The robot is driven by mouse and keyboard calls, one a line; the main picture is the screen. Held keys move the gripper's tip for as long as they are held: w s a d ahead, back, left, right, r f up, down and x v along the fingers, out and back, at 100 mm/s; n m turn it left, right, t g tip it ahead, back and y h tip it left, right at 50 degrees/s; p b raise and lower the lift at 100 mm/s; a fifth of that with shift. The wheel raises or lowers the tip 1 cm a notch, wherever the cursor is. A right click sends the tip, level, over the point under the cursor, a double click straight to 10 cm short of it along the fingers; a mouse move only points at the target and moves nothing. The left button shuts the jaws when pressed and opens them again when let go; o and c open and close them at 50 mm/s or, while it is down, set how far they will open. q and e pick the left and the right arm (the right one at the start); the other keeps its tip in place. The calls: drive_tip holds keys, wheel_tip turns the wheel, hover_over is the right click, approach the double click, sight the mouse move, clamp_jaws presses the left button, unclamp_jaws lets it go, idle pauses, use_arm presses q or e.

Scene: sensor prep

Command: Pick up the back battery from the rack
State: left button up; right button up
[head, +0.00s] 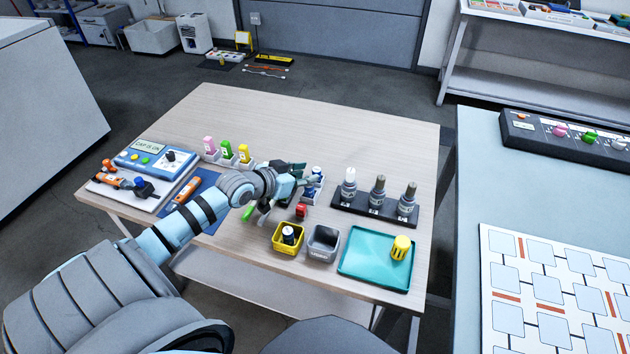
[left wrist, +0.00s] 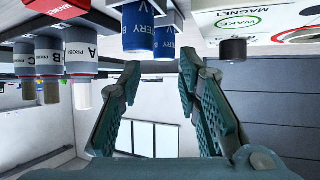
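One battery (head: 317,172) shows just right of the fingers. In the left wrist view, which is upside down, two batteries hang from the top: a larger, nearer one (left wrist: 139,32) and a smaller one (left wrist: 165,42) partly behind it. My left gripper (head: 307,174) is open and empty, its fingers pointing toward the rack. In the left wrist view its fingertips (left wrist: 159,64) frame the batteries; contact is not visible. My right gripper is out of view.
Right of the rack, three probes stand in a black holder (head: 362,209). In front are a red magnet (head: 301,211), a yellow bin (head: 289,248), a grey bin (head: 323,243) and a teal tray (head: 365,262) with a yellow cylinder (head: 401,247).

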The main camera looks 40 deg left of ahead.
sight(316, 171)
use_arm(q)
drive_tip(key=x, duration=0.1)
drive_tip(key=b+x, duration=0.1)
drive_tip(key=x, duration=0.1)
drive_tip(key=b+x, duration=0.1)
drive_tip(key=shift+w+a+f, duration=0.1)
drive_tip(key=shift+w+a, duration=0.05)
drive_tip(key=shift+a, duration=0.1)
drive_tip(key=shift+w, duration=0.35)
clamp_jaws()
